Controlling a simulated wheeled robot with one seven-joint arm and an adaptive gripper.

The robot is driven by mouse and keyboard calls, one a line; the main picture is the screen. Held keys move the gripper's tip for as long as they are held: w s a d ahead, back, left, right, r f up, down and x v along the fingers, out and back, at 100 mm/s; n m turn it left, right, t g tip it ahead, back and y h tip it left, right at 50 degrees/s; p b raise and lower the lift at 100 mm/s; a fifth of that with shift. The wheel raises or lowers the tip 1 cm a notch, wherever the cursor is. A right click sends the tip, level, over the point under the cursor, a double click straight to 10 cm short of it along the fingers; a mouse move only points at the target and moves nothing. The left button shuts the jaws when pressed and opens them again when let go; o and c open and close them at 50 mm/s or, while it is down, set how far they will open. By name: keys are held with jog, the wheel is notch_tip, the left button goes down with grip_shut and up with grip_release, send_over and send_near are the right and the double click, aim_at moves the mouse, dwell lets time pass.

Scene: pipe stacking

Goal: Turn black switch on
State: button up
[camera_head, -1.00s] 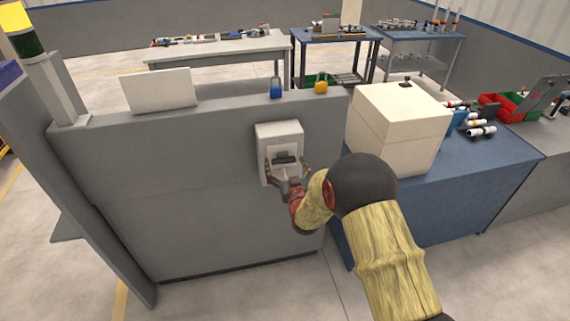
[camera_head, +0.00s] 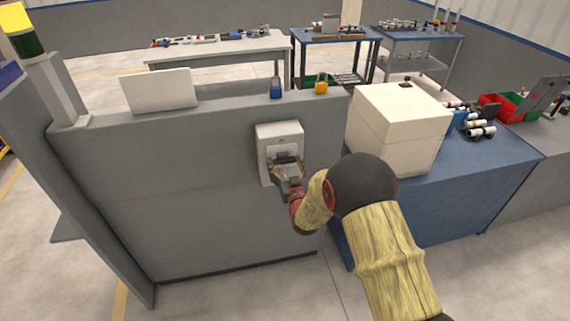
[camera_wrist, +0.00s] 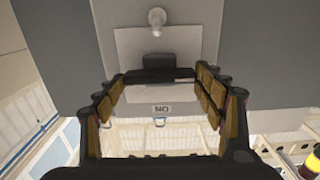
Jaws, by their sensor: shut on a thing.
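The light grey switch box (camera_head: 277,133) is mounted on the upper right of the grey panel. Its black switch (camera_head: 287,158) is a dark crossbar low on the box front. In the wrist view the black switch (camera_wrist: 155,75) spans between my fingers, with a dark block behind it. An upside-down "ON" label (camera_wrist: 162,108) shows between the fingers. My gripper (camera_head: 288,168) is at the box front, with its fingers shut on the black switch from both sides. In the wrist view my gripper (camera_wrist: 160,82) has a finger at each end of the bar. My wrist hides the lowest part of the box.
A blue padlock (camera_head: 277,89) and a yellow padlock (camera_head: 321,84) stand on the panel (camera_head: 180,200) ledge. A cream box (camera_head: 400,125) stands on the blue table (camera_head: 470,185) at right, close to my arm. The panel front left of the switch is clear.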

jog(key=shift+f+m+b, duration=0.1)
jog(key=shift+m+b, duration=0.3)
jog(key=shift+b, duration=0.15)
jog(key=m+b, duration=0.2)
jog(key=b, duration=0.1)
jog(key=shift+d+f+m, duration=0.1)
jog(key=shift+m, duration=0.3)
jog(key=m+b, duration=0.3)
jog(key=b, duration=0.1)
jog(key=shift+m, duration=0.4)
jog(key=m+b, duration=0.3)
jog(key=shift+d+f, duration=0.1)
jog(key=shift+m+b, duration=1.4)
jog(key=shift+m, duration=0.8)
jog(key=o, duration=1.2)
jog(key=shift+w, duration=0.1)
jog(key=shift+c, duration=0.2)
